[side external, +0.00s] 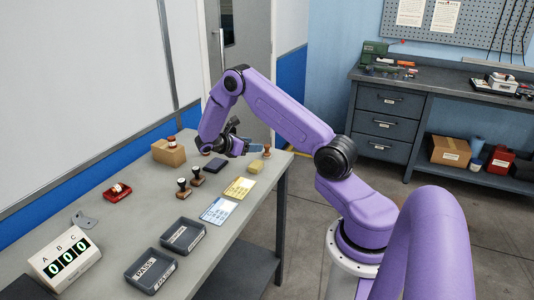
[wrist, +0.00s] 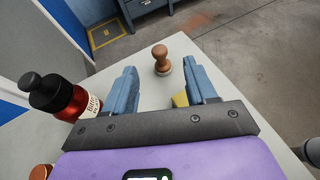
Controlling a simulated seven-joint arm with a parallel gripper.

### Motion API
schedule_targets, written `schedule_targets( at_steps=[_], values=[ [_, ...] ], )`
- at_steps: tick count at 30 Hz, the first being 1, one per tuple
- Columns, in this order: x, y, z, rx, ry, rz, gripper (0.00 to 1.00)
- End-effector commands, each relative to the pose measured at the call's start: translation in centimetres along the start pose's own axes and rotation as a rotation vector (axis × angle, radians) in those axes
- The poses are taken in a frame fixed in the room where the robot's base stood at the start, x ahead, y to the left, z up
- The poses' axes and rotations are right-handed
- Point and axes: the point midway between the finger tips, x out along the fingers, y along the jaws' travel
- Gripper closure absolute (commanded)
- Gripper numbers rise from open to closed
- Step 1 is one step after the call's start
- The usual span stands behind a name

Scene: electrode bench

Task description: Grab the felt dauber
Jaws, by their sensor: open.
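The felt dauber, which I take to be the brown knob-handled piece (wrist: 161,58), stands upright on the bench near its far corner. In the side view the dauber (side external: 267,152) is just right of my gripper (side external: 242,146). In the wrist view my gripper (wrist: 162,72) is open, its two blue fingers spread left and right. The dauber shows in the gap between the fingertips, and nothing touches it. How far it is beyond the tips is hard to tell.
A red bottle with a black cap (wrist: 66,98) stands left of my fingers. A yellow block (side external: 256,167) lies close to the dauber; part of it (wrist: 180,99) shows by the right finger. Dark stamps (side external: 183,188), a dark pad (side external: 217,166) and a cardboard box (side external: 169,152) stand further along the bench.

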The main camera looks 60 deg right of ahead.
Motion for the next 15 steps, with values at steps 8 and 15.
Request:
schedule_targets(
  at_steps=[8,15],
  values=[
    [1.9,0.0,-0.1,0.001,0.0,0.0,0.44],
    [5.2,0.1,-0.4,0.0,0.0,-0.002,0.44]
  ],
)
